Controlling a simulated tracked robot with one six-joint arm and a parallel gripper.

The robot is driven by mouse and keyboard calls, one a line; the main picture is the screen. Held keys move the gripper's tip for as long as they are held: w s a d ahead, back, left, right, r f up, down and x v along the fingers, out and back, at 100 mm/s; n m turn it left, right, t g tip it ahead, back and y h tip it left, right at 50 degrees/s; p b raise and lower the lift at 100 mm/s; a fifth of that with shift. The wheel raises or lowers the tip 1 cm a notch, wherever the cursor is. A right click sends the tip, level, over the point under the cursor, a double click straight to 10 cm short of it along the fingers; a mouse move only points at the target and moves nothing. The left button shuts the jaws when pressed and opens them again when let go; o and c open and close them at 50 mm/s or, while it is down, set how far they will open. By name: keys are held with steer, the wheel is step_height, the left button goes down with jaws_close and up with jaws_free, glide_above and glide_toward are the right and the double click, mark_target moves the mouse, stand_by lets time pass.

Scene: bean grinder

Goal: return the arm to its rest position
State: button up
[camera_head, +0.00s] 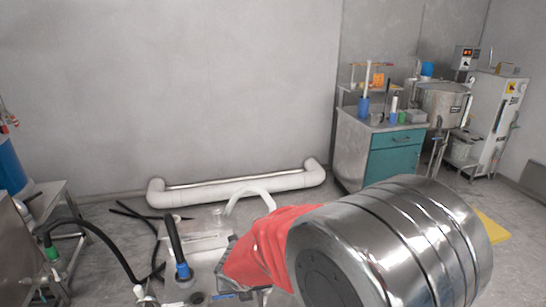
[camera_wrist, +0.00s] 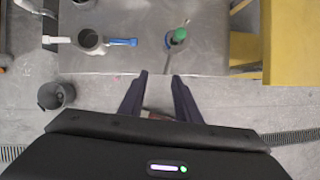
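My gripper (camera_wrist: 158,76) shows in the wrist view, with its two dark fingers apart and nothing held between them. Its fingertips are over the edge of a steel table (camera_wrist: 130,62), seen from above; I cannot tell how high above it. A grey cup-like vessel (camera_wrist: 91,41) with a blue handle is on the table, ahead and to the left of the fingers. A green-topped item (camera_wrist: 178,36) is ahead and slightly right. Neither touches the fingers. I cannot make out the gripper in the head view.
A dark bin (camera_wrist: 56,95) stands on the floor at left. Yellow structures (camera_wrist: 287,40) border the right. In the head view, a white pipe (camera_head: 240,188) runs along the wall, and a teal-fronted cabinet (camera_head: 395,155) stands behind. Close-up shapes block the lower right.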

steer(key=a+r+n+t+y, duration=0.2)
steer(key=a+r+n+y, duration=0.4)
steer(key=n, duration=0.7)
steer(key=s+r+n+g+y, duration=0.1)
steer(key=s+r+n+g, duration=0.1)
steer(key=s+r+n, duration=0.65)
steer(key=s+d+r+n+h, duration=0.2)
steer(key=s+d+n, duration=0.2)
steer(key=d, duration=0.5)
steer(key=s+d+r+n+h, duration=0.2)
steer(key=s+d+n, duration=0.2)
steer(key=d, duration=0.6)
steer(key=s+d+r+n+h, duration=0.3)
steer(key=s+d+n, duration=0.1)
steer(key=d, duration=0.6)
steer(key=shift+t, duration=0.3)
steer(key=shift+n, duration=0.25)
